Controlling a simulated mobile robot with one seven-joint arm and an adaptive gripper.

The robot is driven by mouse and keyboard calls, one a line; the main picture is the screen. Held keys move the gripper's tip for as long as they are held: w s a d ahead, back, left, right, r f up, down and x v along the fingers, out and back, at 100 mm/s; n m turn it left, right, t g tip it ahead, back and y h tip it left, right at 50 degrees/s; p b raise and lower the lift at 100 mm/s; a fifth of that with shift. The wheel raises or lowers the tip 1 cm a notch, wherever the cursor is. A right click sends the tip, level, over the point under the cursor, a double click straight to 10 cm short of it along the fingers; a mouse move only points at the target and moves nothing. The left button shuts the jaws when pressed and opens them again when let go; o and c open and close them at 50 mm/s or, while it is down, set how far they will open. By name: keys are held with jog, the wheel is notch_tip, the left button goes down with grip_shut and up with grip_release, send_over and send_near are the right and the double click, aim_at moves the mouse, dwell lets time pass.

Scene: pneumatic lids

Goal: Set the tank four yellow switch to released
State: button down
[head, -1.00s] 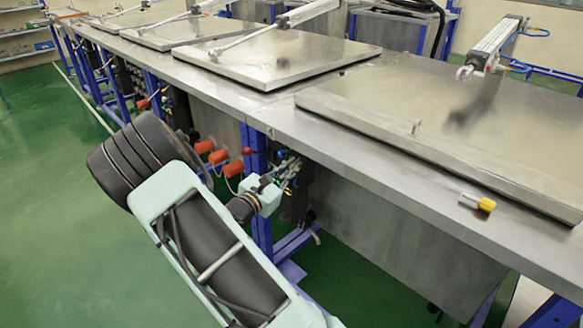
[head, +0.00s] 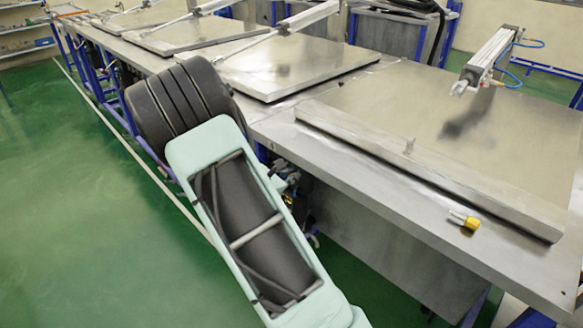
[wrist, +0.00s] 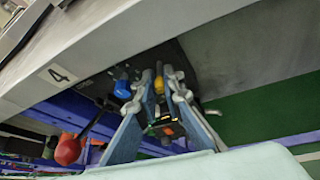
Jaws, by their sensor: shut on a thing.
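In the wrist view, the number 4 label (wrist: 60,75) is on the bench edge. Below it, the yellow switch (wrist: 171,74) shows at the tips of my gripper (wrist: 166,78). A blue knob (wrist: 122,89) is just left of the fingers. In the head view my own arm hides the gripper and the switch.
A red handle (wrist: 67,149) shows at the lower left of the wrist view. In the head view, a small yellow-ended piece (head: 465,221) is on the steel bench (head: 392,220) beside the nearest lid (head: 430,184). The green floor (head: 75,215) is clear on the left.

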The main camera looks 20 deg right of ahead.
jog(key=r+y+p, duration=0.1)
jog(key=p, duration=0.1)
jog(key=g+y+p, duration=0.1)
jog(key=y+p, duration=0.1)
jog(key=p, duration=0.1)
jog(key=shift+d+r, duration=0.1)
jog(key=shift+r, duration=0.25)
jog(key=shift+m+g+y+p, duration=0.35)
jog(key=shift+y+p, duration=0.25)
jog(key=shift+p, duration=0.55)
jog(key=shift+w+f+p, duration=0.1)
jog(key=shift+p, duration=0.2)
jog(key=c, duration=2.3)
grip_release()
jog(key=v, duration=1.2)
jog(key=shift+w+d, duration=0.1)
jog(key=shift+d, duration=0.05)
